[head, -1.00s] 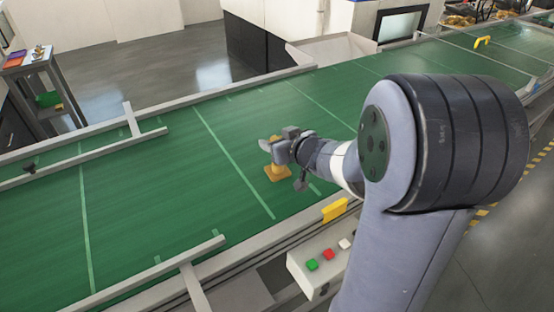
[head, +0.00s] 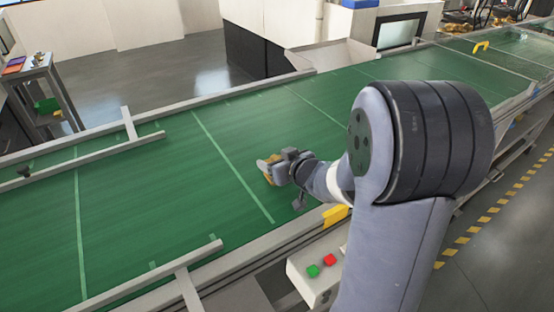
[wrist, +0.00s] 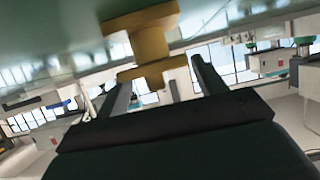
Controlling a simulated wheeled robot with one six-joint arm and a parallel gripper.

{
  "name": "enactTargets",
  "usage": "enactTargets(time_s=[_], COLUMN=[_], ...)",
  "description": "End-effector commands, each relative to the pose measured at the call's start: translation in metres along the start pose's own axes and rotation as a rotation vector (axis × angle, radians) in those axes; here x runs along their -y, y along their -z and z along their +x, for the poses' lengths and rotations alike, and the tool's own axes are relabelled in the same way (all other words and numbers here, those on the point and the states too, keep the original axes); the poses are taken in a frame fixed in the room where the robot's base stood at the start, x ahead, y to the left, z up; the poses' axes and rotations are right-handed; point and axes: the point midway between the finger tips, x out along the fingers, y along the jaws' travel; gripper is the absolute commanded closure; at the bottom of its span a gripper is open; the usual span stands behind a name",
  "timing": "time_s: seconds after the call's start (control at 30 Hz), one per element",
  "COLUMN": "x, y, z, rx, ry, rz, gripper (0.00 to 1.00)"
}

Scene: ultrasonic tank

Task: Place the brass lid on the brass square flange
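A brass piece (wrist: 150,45) stands on the green belt, seen upside down in the wrist view. It has a wide plate against the belt, a narrower neck and a second wide plate. I cannot tell whether it is the square flange alone or has the lid on it. In the head view only a bit of the brass piece (head: 267,180) shows beside my gripper (head: 265,168), which hides the rest. In the wrist view my gripper (wrist: 161,75) is open, its fingers spread to either side of the brass piece's nearer plate. No separate lid can be made out.
The belt (head: 130,210) is clear around the brass piece. Grey rails (head: 190,272) run along its edges. A control box (head: 318,275) with buttons hangs at the near side. A small stand (head: 38,68) is at far left, and a yellow handle (head: 480,47) is on the far belt.

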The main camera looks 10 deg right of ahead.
Motion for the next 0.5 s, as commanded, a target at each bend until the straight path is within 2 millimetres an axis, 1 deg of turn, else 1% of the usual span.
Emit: enactTargets(time_s=[0.03, 0.1, 0.13, 0.4, 0.47, 0.5], x=[0.0, 0.0, 0.0, -0.0001, -0.0003, -0.0008], y=[0.0002, 0.0002, 0.0002, 0.0025, 0.0049, 0.0042], z=[-0.0001, -0.0001, -0.0001, -0.001, -0.0033, -0.0076], rx=[0.0, 0.0, 0.0, 0.0, -0.001, -0.001], ry=[0.0, 0.0, 0.0, 0.0, -0.001, -0.002], rz=[0.0, 0.0, 0.0, 0.0, 0.001, 0.002], gripper=[0.29, 0.24, 0.22, 0.22, 0.22, 0.22])
